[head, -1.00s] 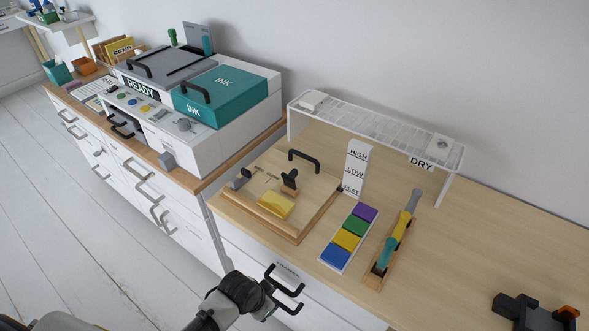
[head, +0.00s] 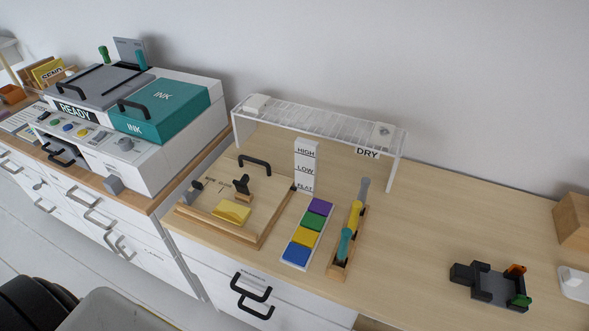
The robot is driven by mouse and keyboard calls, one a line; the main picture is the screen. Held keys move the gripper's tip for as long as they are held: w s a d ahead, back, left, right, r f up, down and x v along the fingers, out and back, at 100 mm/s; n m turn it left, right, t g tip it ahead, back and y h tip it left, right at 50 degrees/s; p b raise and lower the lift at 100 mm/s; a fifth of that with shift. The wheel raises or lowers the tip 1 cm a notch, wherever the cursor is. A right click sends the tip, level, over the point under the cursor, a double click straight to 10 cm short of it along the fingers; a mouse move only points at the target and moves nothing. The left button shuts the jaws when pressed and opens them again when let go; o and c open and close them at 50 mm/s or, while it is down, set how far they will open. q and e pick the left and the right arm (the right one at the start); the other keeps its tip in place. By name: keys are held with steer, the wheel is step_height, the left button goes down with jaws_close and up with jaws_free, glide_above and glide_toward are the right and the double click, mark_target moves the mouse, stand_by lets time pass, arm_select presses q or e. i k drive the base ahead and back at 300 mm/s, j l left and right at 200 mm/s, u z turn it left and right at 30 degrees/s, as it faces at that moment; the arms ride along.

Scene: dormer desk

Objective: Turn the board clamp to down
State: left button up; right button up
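A wooden board (head: 218,190) lies on the desk, left of centre in the head view. A dark upright piece (head: 242,185) stands on it behind a yellow block (head: 232,213). A small dark fitting (head: 195,185) sits at the board's left edge. A black arched handle (head: 255,162) is at its back. I cannot tell which of these is the board clamp or how it is set. Neither of my grippers is in view.
A HIGH/LOW/FLAT marker (head: 305,168), a colour-block tray (head: 297,264) and a wooden tool holder (head: 338,268) stand right of the board. A drying rack (head: 320,122) is behind. A dark device (head: 495,287) stands farther right. Desk between is clear.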

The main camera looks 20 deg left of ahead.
mark_target(241, 187)
steer(key=j+z, duration=0.35)
steer(key=k+j+z, duration=0.1)
steer(key=j+z, duration=0.2)
steer(key=k+j+z, duration=0.1)
steer(key=j+z, duration=0.25)
steer(key=k+j+z, duration=0.15)
steer(key=j+z, duration=0.15)
steer(key=j, duration=0.15)
